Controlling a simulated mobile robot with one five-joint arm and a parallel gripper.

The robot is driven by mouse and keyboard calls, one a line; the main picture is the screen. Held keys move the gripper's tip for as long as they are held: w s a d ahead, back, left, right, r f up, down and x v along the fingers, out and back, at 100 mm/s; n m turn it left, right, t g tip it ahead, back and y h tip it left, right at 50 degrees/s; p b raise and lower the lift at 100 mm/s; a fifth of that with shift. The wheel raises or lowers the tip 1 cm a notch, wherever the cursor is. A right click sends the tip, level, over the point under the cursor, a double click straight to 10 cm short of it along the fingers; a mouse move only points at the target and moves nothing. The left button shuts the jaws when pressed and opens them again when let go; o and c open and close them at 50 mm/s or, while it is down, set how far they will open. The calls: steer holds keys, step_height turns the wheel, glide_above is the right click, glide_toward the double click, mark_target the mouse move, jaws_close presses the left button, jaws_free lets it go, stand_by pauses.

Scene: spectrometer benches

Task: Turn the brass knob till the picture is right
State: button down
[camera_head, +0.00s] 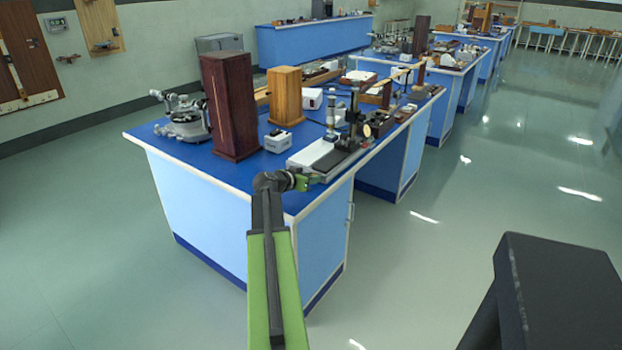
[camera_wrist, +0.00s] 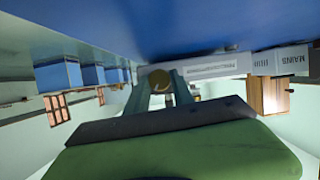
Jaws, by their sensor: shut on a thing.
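My gripper (camera_head: 309,180) reaches the near front corner of the closest blue bench, at the near end of an instrument with a grey and black base (camera_head: 318,154). In the wrist view the fingers of my gripper (camera_wrist: 161,88) stand on either side of a round brass knob (camera_wrist: 160,78), and they are shut on it. A white bar with small print (camera_wrist: 215,66) runs just beyond the knob. In the head view the knob is hidden by my gripper. No picture from the instrument can be made out in either view.
The bench top (camera_head: 183,150) also carries a dark wooden box (camera_head: 231,108), a lighter wooden box (camera_head: 285,97), a small grey box (camera_head: 277,141) and a metal instrument (camera_head: 186,118). More blue benches stand behind. The floor to the right (camera_head: 480,190) is clear.

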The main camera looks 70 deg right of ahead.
steer(key=c, duration=1.1)
jaws_free()
steer(key=p+v, duration=0.6)
steer(key=v, duration=1.1)
steer(key=shift+a+p, duration=0.15)
steer(key=shift+p, duration=0.15)
steer(key=shift+r, duration=0.1)
